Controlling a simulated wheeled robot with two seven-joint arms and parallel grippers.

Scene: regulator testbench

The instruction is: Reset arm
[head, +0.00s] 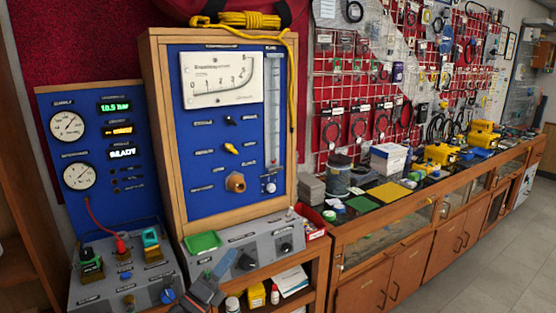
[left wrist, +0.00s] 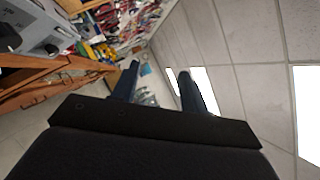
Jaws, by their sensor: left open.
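My left gripper (head: 226,268) shows at the bottom of the head view, in front of the grey sloped control box (head: 262,262) below the wooden-framed blue panel (head: 212,140). In the left wrist view its two dark fingers (left wrist: 158,78) stand apart with nothing between them, so it is open and empty. I cannot tell from the head view whether it touches the box. My right gripper is in neither view. The left blue panel (head: 95,192) has two round gauges and lit displays, one reading READY.
A green tray (head: 202,242) lies on the control box's left. A red bin (head: 312,228) is beside its right end. Below is a shelf with bottles. A long wooden cabinet (head: 390,253) with tools runs right. The left wrist view shows ceiling lights (left wrist: 198,90) and open room.

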